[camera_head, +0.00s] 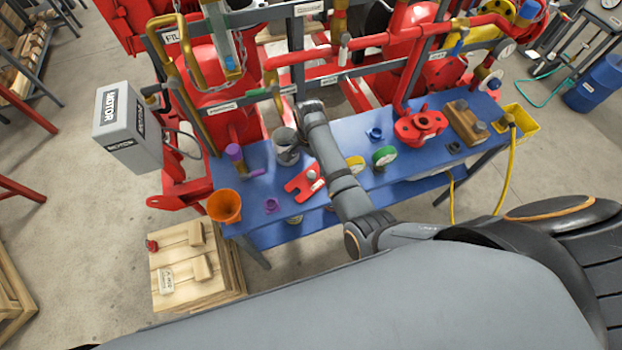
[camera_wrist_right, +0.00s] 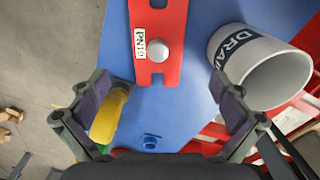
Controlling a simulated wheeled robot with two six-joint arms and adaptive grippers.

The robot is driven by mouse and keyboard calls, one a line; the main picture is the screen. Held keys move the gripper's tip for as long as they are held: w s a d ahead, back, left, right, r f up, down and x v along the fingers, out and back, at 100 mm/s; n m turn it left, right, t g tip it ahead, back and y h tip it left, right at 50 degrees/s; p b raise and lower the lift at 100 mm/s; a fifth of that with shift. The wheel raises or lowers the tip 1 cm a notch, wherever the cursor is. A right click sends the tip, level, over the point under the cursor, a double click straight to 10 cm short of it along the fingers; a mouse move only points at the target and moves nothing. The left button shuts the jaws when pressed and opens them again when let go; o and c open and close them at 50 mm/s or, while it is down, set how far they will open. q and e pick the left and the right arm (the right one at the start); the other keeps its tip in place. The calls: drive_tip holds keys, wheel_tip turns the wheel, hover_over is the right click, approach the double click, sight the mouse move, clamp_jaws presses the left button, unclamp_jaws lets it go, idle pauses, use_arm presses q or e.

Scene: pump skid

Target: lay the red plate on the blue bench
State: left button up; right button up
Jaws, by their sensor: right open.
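The red plate (camera_head: 304,184) lies flat on the blue bench (camera_head: 335,208), near its front edge. It has a notch, a silver knob and a label. It also shows in the right wrist view (camera_wrist_right: 171,72), its near end just ahead of the opening between my right fingers. My right gripper (camera_wrist_right: 165,95) is open and empty above the bench (camera_wrist_right: 195,35). In the head view my right arm crosses the bench beside the plate and hides the fingertips. My left gripper is not in view.
Pipes rise behind.

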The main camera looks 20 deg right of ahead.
sight(311, 174)
wheel_tip(311, 174, down, 4)
drive_tip(key=shift+s+d+f, duration=0.1)
drive_tip(key=shift+d+f, duration=0.05)
drive_tip(key=shift+f, duration=0.85)
wheel_tip(311, 174, down, 5)
drive_tip(key=b, duration=0.5)
drive_tip(key=shift+d+r, duration=0.1)
drive_tip(key=shift+r, duration=0.25)
